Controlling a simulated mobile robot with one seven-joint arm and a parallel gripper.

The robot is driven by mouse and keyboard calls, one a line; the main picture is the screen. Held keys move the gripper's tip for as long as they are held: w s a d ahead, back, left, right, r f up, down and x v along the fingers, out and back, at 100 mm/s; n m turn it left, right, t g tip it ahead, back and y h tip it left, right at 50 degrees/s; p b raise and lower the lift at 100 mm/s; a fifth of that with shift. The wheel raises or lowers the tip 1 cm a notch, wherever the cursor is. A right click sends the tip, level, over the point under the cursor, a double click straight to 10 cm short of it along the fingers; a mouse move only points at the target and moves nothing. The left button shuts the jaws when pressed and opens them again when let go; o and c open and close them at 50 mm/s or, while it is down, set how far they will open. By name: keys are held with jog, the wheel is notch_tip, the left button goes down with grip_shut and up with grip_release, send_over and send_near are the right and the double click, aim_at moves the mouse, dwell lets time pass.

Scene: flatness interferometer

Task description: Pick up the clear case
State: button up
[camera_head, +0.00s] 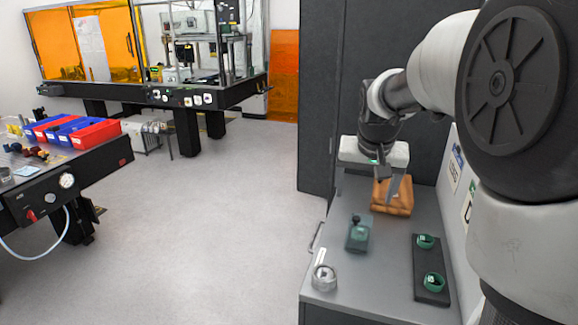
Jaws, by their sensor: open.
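My gripper (388,182) hangs from a white hand over the far part of the grey cabinet top. Its fingers point down at an orange-brown padded object (391,205) and partly cover it; I cannot tell whether they touch it. The gripper is open, and I see nothing held in it. A small round clear container (324,279) with a shiny top stands at the near left corner. A green, somewhat see-through block (357,235) with a dark knob stands farther back. I cannot tell for certain which of these is the clear case.
A dark tray (431,261) with two green ring-shaped pieces lies on the right of the cabinet top (385,270). A wall rises along the right side, and a dark cabinet stands behind. Benches with red and blue bins (75,133) stand at left, across open floor.

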jog(key=m+b, duration=0.1)
send_near(360, 226)
jog(key=shift+g+h, duration=0.3)
jog(key=x, duration=0.5)
jog(key=shift+s+a+f, duration=0.15)
jog(key=shift+f, duration=0.1)
jog(key=shift+w+x, duration=0.25)
jog(key=shift+x, duration=1.2)
jog(key=shift+w+x, duration=0.2)
jog(key=shift+x, duration=1.25)
jog(key=shift+r, duration=0.25)
jog(key=c, duration=1.3)
